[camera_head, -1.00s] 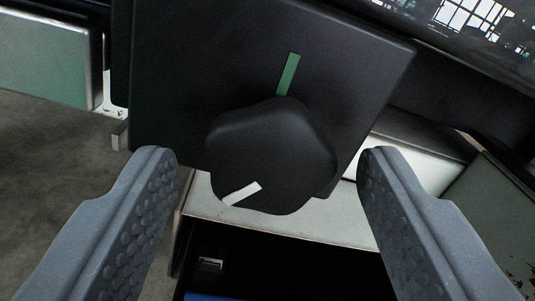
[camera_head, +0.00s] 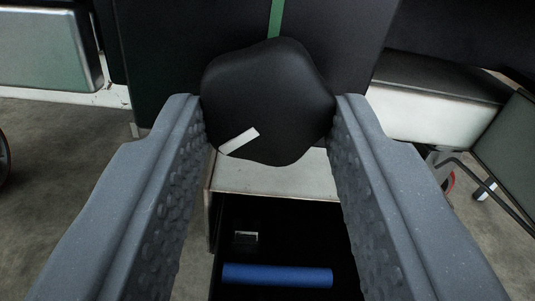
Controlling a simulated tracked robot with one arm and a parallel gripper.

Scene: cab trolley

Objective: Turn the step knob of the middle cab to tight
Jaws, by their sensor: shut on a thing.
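The black lobed step knob (camera_head: 270,95) is in the middle of the view, on a dark panel (camera_head: 160,60). Its white pointer mark (camera_head: 239,141) points to the lower left. A green mark (camera_head: 276,18) on the panel sits above the knob, so the pointer is not in line with it. My gripper (camera_head: 268,112) is shut on the knob, one finger on its left side and one on its right. The inner finger pads are dimpled. Any label for tight is not visible.
Below the knob is a light grey ledge (camera_head: 270,178) over a dark opening with a blue bar (camera_head: 277,276). A grey-green box (camera_head: 50,45) is at the upper left. Pale metal parts (camera_head: 430,108) and a wheel stand at the right. Grey floor (camera_head: 60,190) shows at the left.

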